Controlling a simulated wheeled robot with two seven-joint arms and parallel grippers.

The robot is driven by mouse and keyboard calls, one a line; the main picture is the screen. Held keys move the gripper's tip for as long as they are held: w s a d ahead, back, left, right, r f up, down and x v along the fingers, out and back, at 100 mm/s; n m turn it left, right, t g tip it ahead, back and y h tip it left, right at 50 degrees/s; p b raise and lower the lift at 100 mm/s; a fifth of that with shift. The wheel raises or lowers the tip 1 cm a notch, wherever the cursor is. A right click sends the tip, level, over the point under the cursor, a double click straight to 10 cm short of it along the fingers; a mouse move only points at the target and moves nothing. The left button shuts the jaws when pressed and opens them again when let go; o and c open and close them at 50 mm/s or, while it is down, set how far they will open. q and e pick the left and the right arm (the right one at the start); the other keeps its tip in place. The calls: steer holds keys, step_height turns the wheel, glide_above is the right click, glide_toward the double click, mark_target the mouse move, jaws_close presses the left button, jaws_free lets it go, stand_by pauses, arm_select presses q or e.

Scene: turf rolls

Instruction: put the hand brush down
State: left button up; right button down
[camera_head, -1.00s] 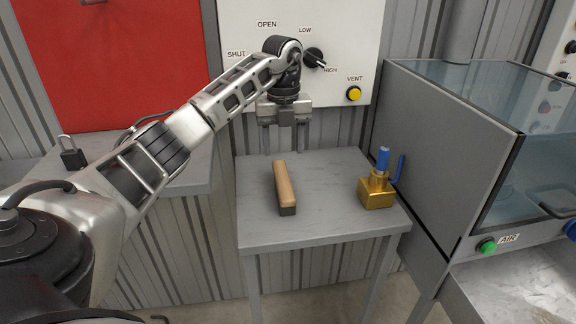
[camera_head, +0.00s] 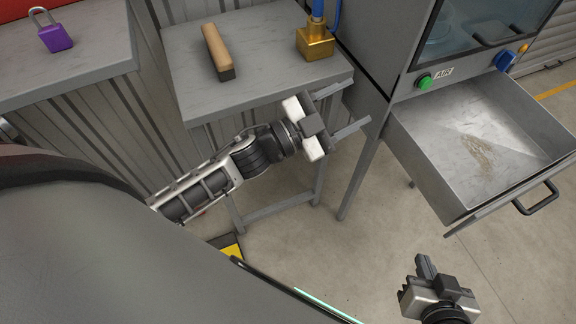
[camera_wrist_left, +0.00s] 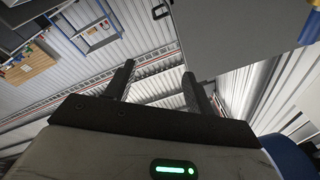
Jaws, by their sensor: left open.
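The hand brush (camera_head: 217,52), with a tan wooden back and a dark end, lies on the grey table (camera_head: 250,90) near its left side. Nothing is holding it. My left gripper (camera_head: 351,106) is open and empty, in front of the table's front right corner and apart from the brush. Its two spread fingers also show in the left wrist view (camera_wrist_left: 157,80), with nothing between them; the brush is not seen there. My right gripper (camera_head: 425,265) is low at the lower right, away from the table; its finger gap is not clear.
A brass block with a blue part (camera_head: 315,42) stands on the table's right side. A purple padlock (camera_head: 54,36) sits on the left bench (camera_head: 90,70). An open metal drawer (camera_head: 480,140) juts out below a glass-fronted cabinet at right. Table surface around the brush is clear.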

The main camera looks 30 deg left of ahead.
arm_select(q)
steer(key=s+a+f+n+g+y, duration=0.1)
steer(key=s+f+n+g+y, duration=0.2)
steer(key=s+f+n, duration=0.3)
steer(key=s+a+f+n+g+y, duration=0.2)
steer(key=s+f+n+y, duration=0.3)
steer(key=s+f, duration=0.3)
steer(key=shift+s+a+f+n+g+y, duration=0.3)
steer(key=shift+f+n+g, duration=0.1)
steer(key=shift+f, duration=0.25)
